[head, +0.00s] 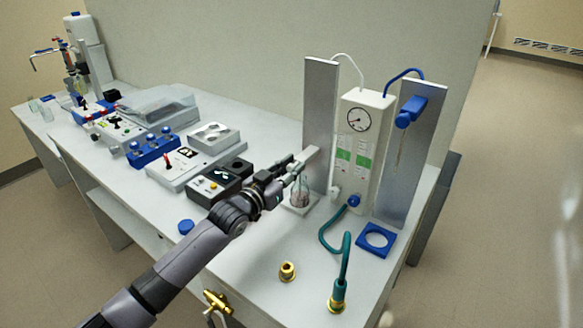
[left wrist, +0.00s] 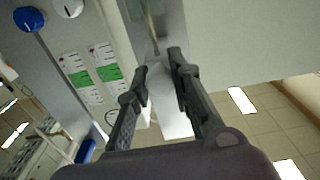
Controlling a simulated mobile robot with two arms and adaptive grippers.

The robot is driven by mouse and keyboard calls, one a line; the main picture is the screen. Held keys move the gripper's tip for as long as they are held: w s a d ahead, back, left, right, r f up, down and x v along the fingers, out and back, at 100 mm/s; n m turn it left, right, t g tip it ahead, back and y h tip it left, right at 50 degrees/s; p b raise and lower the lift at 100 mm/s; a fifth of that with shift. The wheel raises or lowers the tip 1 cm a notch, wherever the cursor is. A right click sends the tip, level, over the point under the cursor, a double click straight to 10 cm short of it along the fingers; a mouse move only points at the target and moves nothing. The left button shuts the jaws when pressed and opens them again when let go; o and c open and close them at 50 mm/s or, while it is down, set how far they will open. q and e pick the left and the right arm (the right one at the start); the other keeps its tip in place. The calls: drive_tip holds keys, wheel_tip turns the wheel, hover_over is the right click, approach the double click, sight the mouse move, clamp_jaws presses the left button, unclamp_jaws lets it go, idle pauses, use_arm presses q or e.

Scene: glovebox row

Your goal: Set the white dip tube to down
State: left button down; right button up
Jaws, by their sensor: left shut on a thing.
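The white dip tube's pale holder block (head: 312,156) sits low on the left metal panel (head: 320,105). A clear flask (head: 300,194) stands on a small white base below it. My left gripper (head: 297,170) is at the block, just above the flask, and is shut on it. In the left wrist view the fingers (left wrist: 160,78) are on either side of a pale grey piece (left wrist: 168,100). The tube's lower end is hidden by the gripper, so I cannot tell how deep it reaches. My right gripper is not in view.
The white gauge box (head: 361,150) stands right of the panel, with the blue dip tube holder (head: 410,112) high on the right panel. A teal hose (head: 331,242), brass fitting (head: 287,271) and blue square ring (head: 376,239) lie in front. Black button box (head: 215,182) is left.

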use_arm(q)
drive_tip(key=c, duration=1.4)
unclamp_jaws()
drive_tip(key=shift+c, duration=0.2)
drive_tip(key=shift+s+a, duration=0.1)
drive_tip(key=v, duration=1.1)
drive_tip(key=shift+s+a, duration=0.2)
drive_tip(key=shift+s, duration=0.15)
